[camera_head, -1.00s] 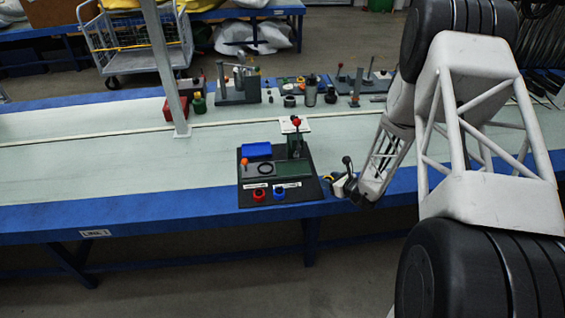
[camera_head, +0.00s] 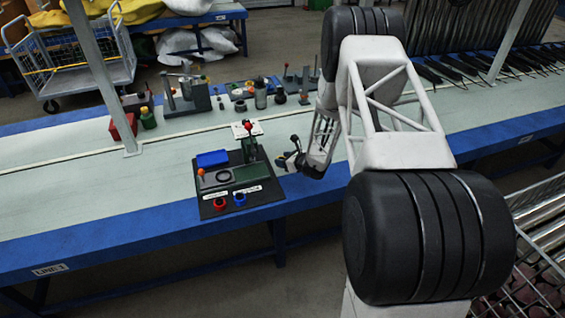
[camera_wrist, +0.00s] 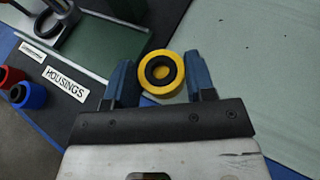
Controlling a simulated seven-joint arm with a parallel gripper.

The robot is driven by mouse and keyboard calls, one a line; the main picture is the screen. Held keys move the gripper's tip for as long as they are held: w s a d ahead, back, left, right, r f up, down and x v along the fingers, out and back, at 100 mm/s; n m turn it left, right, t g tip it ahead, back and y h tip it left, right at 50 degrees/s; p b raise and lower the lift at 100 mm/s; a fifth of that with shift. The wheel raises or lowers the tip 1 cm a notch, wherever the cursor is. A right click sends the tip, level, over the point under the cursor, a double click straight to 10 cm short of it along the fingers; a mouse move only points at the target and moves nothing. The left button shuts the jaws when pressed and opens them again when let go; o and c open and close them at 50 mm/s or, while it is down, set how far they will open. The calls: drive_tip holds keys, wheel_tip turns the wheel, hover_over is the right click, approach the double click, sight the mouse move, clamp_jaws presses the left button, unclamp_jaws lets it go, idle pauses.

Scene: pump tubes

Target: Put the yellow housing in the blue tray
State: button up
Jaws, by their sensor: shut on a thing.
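The yellow housing (camera_wrist: 176,88), a short ring with a dark centre, sits between the two blue fingertips of my gripper (camera_wrist: 161,80) in the wrist view. My gripper is shut on it. In the head view my gripper (camera_head: 286,163) is just right of the black fixture board, and the housing is too small there to make out clearly. The blue tray (camera_head: 212,158) stands at the back left of that board, to the left of my gripper. The tray is not seen in the wrist view.
The black board (camera_head: 255,205) carries a green press with a red knob (camera_head: 248,128), a red cup (camera_head: 219,203) and a blue cup (camera_head: 239,199). The wrist view shows a HOUSINGS label (camera_wrist: 66,83). The pale bench left of the board is clear.

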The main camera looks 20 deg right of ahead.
drive_tip(key=shift+w+d+f, duration=0.1)
drive_tip(key=shift+w+d, duration=0.05)
drive_tip(key=shift+w, duration=0.9)
drive_tip(key=shift+w, duration=0.1)
drive_tip(key=shift+w, duration=0.2)
drive_tip(key=shift+w+d+f, duration=0.1)
drive_tip(key=shift+f, duration=1.7)
drive_tip(key=shift+f, duration=0.1)
drive_tip(key=o, duration=0.9)
drive_tip(key=shift+o, duration=0.2)
drive_tip(key=shift+v, duration=6.05)
